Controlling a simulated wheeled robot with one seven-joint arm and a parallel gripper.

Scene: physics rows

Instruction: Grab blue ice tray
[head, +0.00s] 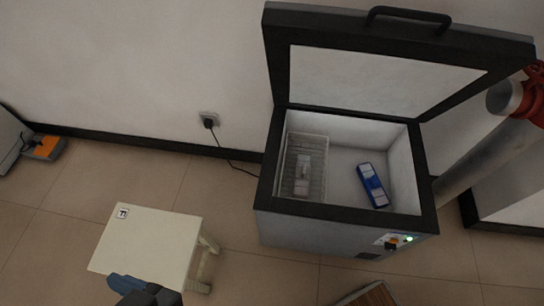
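The blue ice tray (367,174) lies on the floor of the open chest freezer (345,230), in the right part of its inside. It is a long blue block with a pale patch on top, slightly tilted in the picture. Part of my gripper (128,284) shows at the bottom edge, over the front of a small cream stool. It is far to the left of the freezer and apart from the tray. Its fingertips are not clearly seen, so I cannot tell whether it is open or shut.
A wire basket (304,178) with a pale item fills the freezer's left side. The lid (385,85) stands open. The cream stool (150,240) is left of the freezer. A red-topped pipe (505,140) stands at right. A wooden thing (368,297) is at the bottom edge.

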